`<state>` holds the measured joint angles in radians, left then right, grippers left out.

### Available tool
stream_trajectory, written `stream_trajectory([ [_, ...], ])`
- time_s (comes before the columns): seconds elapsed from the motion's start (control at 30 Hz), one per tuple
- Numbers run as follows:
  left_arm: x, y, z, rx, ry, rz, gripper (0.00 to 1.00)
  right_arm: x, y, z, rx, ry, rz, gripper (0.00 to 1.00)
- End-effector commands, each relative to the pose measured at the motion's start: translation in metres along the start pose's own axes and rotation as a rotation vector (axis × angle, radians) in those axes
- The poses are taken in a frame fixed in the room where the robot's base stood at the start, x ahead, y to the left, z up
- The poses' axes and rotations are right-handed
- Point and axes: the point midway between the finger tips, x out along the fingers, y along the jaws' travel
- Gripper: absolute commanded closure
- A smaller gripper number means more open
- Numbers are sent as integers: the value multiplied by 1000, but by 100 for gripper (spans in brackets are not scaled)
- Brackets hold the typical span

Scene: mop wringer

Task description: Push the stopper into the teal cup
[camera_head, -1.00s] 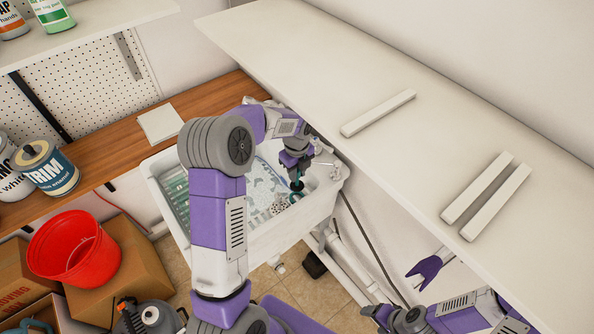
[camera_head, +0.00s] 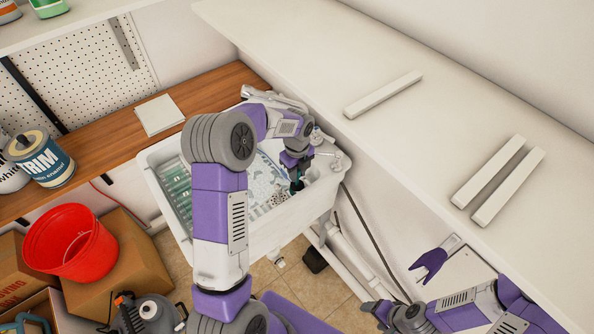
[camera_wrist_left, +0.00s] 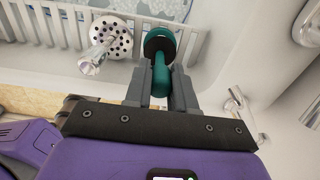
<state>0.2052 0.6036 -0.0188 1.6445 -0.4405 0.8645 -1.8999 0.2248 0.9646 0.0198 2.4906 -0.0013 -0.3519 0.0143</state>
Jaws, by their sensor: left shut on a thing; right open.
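In the left wrist view my left gripper (camera_wrist_left: 162,88) is shut on a teal shaft, which I take to be the stopper (camera_wrist_left: 160,75). Its far end meets a wider teal and black round part (camera_wrist_left: 158,42). I cannot tell there where the stopper ends and a teal cup begins, nor how deep one sits in the other. In the head view the left gripper (camera_head: 296,182) points down into the white sink, and this part is small, dark and mostly hidden under it. My right gripper (camera_head: 370,308) is low at the bottom edge, open and far from the sink.
A white sink (camera_head: 265,238) surrounds the left gripper. A faucet (camera_head: 338,160) is at the sink's right. A white shelf (camera_head: 400,130) overhangs on the right. A red bucket (camera_head: 70,242) sits at left.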

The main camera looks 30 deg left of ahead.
Motion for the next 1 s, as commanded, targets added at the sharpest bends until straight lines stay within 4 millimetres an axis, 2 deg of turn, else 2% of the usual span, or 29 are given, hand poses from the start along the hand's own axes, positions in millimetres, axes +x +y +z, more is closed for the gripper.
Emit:
stream_trajectory([
  [0.37, 1, 0, 0, 0, 0, 0, 100, 1, 0, 0, 0, 0, 0, 30],
  [1.0, 17, 0, 0, 0, 0, -1, 100, 10, 4, 0, 0, 0, 0, 30],
])
